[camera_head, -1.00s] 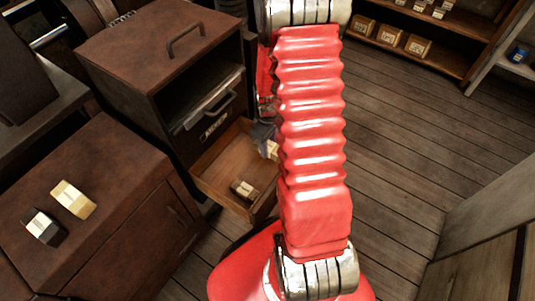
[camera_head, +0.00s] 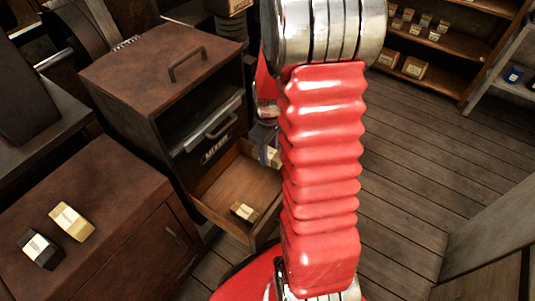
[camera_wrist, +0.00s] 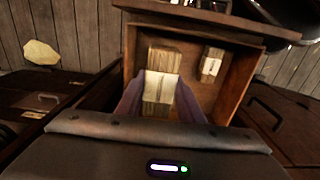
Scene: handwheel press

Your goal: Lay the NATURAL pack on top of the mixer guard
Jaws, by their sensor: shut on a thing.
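A wood-coloured pack with a pale label band (camera_wrist: 158,86) is between the fingers of my gripper (camera_wrist: 157,92), which is shut on it. Its label is too small to read.
A second small pack (camera_head: 244,211) lies in the open wooden drawer (camera_head: 225,185); the wrist view shows it too (camera_wrist: 212,64). Two packs, one cream (camera_head: 71,221), one dark and white (camera_head: 40,249), lie on the left cabinet. Shelves with packs stand at the back right. The floor between is clear.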

